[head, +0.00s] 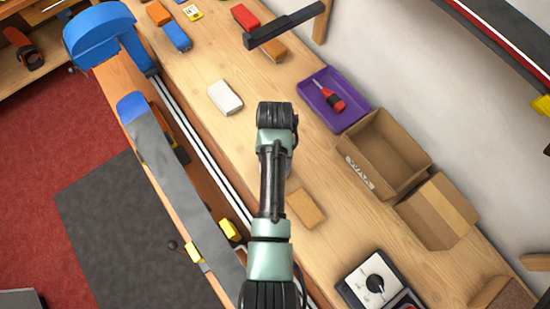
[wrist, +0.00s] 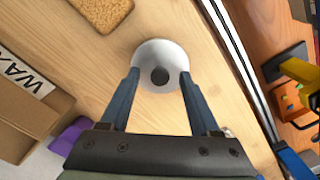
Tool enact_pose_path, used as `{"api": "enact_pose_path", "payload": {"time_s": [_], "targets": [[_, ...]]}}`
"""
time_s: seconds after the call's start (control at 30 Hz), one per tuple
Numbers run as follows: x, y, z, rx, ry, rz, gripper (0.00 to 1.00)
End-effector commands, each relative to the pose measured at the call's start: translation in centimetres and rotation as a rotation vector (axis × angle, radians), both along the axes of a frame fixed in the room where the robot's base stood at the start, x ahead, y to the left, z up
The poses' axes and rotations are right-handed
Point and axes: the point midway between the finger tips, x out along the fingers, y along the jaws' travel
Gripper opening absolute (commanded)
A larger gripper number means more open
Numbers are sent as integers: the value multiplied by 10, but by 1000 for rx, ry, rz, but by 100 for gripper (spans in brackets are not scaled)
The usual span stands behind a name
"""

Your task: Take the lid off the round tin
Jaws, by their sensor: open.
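A round white thing with a dark round knob (wrist: 160,76) at its centre, which looks like the tin's lid (wrist: 160,50), stands on the wooden bench in the wrist view. I see it from above, so the tin's side below is hidden. My gripper (wrist: 160,80) is open, with one blue finger on each side of the knob, over the lid. I cannot tell whether the fingers touch it. In the head view my arm hides the gripper and most or all of the tin.
A tan block (head: 306,208) lies close to the tin. An open cardboard box (head: 375,128) and a purple tray (head: 316,100) with a red screwdriver (head: 328,95) stand to the right. A white block (head: 225,97) lies left. Metal rails (head: 205,155) run along the bench's left edge.

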Motion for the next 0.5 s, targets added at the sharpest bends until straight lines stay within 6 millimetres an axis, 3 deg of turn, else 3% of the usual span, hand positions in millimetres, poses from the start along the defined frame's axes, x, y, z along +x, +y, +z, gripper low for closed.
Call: {"api": "enact_pose_path", "payload": {"time_s": [0.07, 0.4, 0.5], "targets": [[0, 0, 0, 0, 0, 0, 63], [0, 0, 0, 0, 0, 0, 4], [0, 0, 0, 0, 0, 0, 0]]}}
